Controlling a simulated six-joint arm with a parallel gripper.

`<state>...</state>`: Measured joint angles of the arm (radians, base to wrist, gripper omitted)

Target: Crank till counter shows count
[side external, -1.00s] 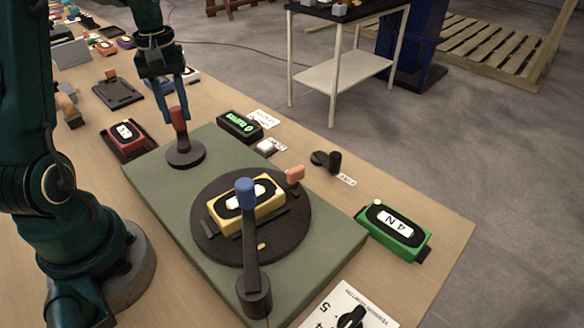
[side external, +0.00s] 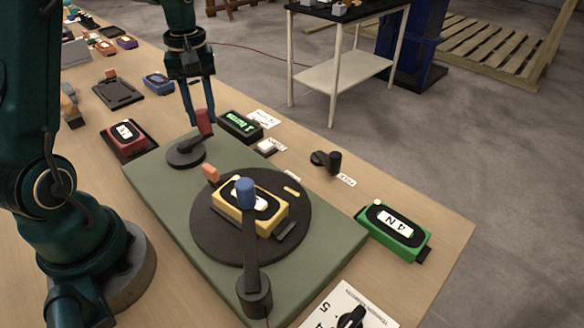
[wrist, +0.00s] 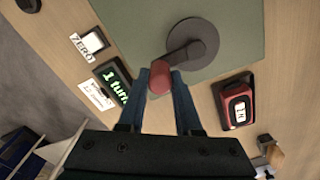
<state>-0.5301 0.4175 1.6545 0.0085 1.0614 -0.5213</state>
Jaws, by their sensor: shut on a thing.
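A dark crank (side external: 186,152) with an upright red handle (side external: 204,122) stands at the back left of the green base plate. My gripper (side external: 201,116) points down and is shut on the red handle. In the wrist view the handle (wrist: 166,77) sits between my two blue fingertips. The counter (side external: 240,126), a dark box with green digits beside the crank, reads "1 turns" in the wrist view (wrist: 113,77). The dark turntable (side external: 210,235) carries a yellow detector (side external: 268,225) and an orange tab (side external: 210,172), now on its crank side.
A white zero button (side external: 267,147) sits beside the counter. A red detector (side external: 125,138) is left of the crank, and a green one (side external: 396,232) is at the right. A blue-topped post (side external: 247,225) rises before the turntable. A black knob (side external: 327,161) lies beyond the plate.

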